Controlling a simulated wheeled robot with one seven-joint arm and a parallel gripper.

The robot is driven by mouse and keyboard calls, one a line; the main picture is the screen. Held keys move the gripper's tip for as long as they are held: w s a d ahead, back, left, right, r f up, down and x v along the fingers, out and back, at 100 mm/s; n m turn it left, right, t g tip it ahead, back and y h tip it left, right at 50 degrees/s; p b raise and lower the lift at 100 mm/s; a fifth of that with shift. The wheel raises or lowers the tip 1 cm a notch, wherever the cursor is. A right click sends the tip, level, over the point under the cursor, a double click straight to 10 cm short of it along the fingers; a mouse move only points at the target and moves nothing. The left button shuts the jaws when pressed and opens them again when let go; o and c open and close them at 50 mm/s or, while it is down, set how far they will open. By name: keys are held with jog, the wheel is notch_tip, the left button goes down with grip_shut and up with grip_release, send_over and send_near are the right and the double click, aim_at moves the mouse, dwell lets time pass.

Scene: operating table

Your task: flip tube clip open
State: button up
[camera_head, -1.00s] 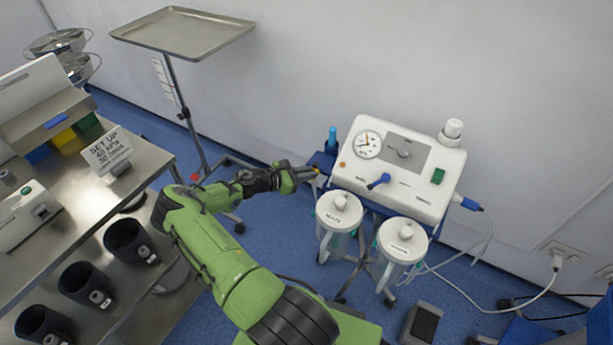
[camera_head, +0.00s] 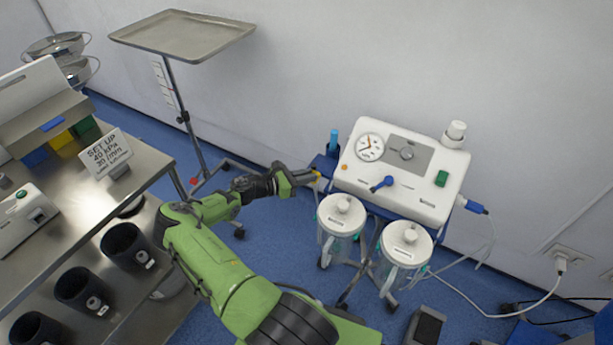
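My gripper (camera_head: 308,177) reaches right on my green arm and points at the left side of the white suction unit (camera_head: 424,197). Its fingertips are at a small yellow-orange spot (camera_head: 317,174) beside a blue bracket (camera_head: 322,163). I cannot tell whether this spot is the tube clip, or whether the fingers touch it. The finger gap is too small to read. Clear tubing (camera_head: 452,262) runs at the unit's right side. No clip can be made out on it.
Two lidded canisters, left (camera_head: 341,213) and right (camera_head: 406,244), hang in front of the unit, close to my gripper. A tray stand (camera_head: 182,35) stands behind. A steel table (camera_head: 75,205) with a set-up sign (camera_head: 106,154) is at left. A foot pedal (camera_head: 426,327) lies on the floor.

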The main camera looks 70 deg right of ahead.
jog(key=shift+o, duration=1.2)
jog(key=shift+w+a+f, duration=0.1)
jog(key=shift+a+f, duration=0.05)
jog(key=shift+f, duration=0.3)
jog(key=shift+o, duration=0.4)
jog(key=shift+d, duration=0.2)
jog(key=shift+r, duration=0.1)
jog(key=p+v, duration=0.2)
jog(key=v, duration=1.3)
jog(key=shift+w+a+p, duration=0.25)
jog(key=shift+a+p, duration=0.05)
jog(key=shift+p, duration=0.1)
jog(key=shift+r, duration=0.1)
